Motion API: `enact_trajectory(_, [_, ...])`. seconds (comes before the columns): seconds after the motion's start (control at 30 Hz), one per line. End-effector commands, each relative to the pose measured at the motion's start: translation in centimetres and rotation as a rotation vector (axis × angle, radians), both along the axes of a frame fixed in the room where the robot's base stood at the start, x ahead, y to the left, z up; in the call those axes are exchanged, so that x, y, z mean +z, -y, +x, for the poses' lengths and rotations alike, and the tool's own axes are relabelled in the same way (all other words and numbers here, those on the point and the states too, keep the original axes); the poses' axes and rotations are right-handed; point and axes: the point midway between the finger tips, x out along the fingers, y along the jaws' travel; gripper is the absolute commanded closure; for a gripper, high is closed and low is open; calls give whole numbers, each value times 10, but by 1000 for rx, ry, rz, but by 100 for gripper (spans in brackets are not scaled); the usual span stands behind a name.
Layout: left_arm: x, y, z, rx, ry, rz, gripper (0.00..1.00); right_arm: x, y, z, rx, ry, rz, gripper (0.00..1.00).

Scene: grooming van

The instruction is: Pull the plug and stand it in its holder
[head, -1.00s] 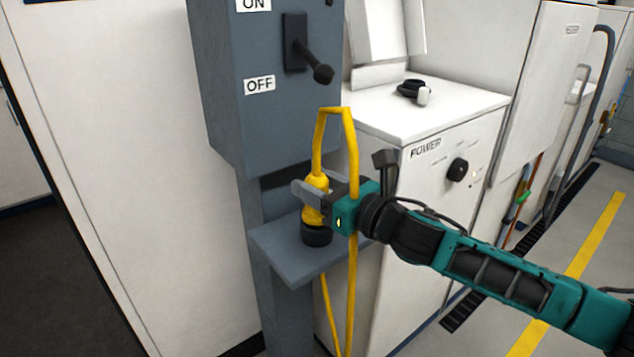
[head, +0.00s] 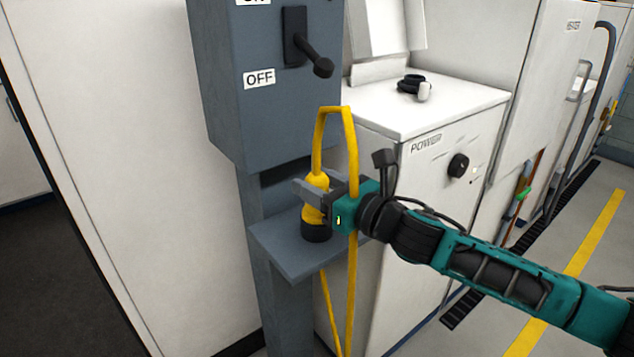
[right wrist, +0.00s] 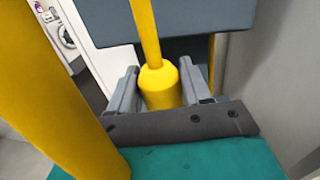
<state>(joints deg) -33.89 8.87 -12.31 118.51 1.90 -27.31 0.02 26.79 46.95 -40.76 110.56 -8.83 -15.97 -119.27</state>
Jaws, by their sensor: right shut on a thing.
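The yellow plug (head: 314,205) stands upright with its black lower end (head: 317,231) at the grey shelf (head: 288,262) below the switch box. I cannot tell whether a holder ring hides under it. My right gripper (head: 316,195) is shut on the yellow plug body, its fingers on either side. The plug also shows between the fingers in the right wrist view (right wrist: 160,88). A yellow cable (head: 352,150) rises from the plug's top, bends over and hangs down past the gripper and shelf. My left gripper is not in view.
A grey switch box (head: 270,110) with its lever (head: 309,47) and OFF label stands above the shelf. A white cabinet marked POWER (head: 420,190), with a black knob (head: 458,166), stands close to the right. Open floor lies at the lower left.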

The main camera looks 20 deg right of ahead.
Motion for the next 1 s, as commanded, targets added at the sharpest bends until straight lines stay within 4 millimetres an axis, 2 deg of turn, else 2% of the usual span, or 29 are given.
enact_trajectory(0.3, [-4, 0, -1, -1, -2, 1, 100, -5, 0, 0, 1, 1, 2, 92])
enact_trajectory(0.33, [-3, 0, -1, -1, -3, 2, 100, -4, 0, 0, 1, 1, 2, 49])
enact_trajectory(0.6, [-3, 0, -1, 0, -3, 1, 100, -4, 0, 0, 0, 0, 1, 23])
enact_trajectory(0.87, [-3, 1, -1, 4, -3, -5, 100, -6, 0, -1, 0, -3, 1, 22])
enact_trajectory(1.0, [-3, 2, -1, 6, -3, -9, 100, -6, 5, -7, -1, -2, 0, 22])
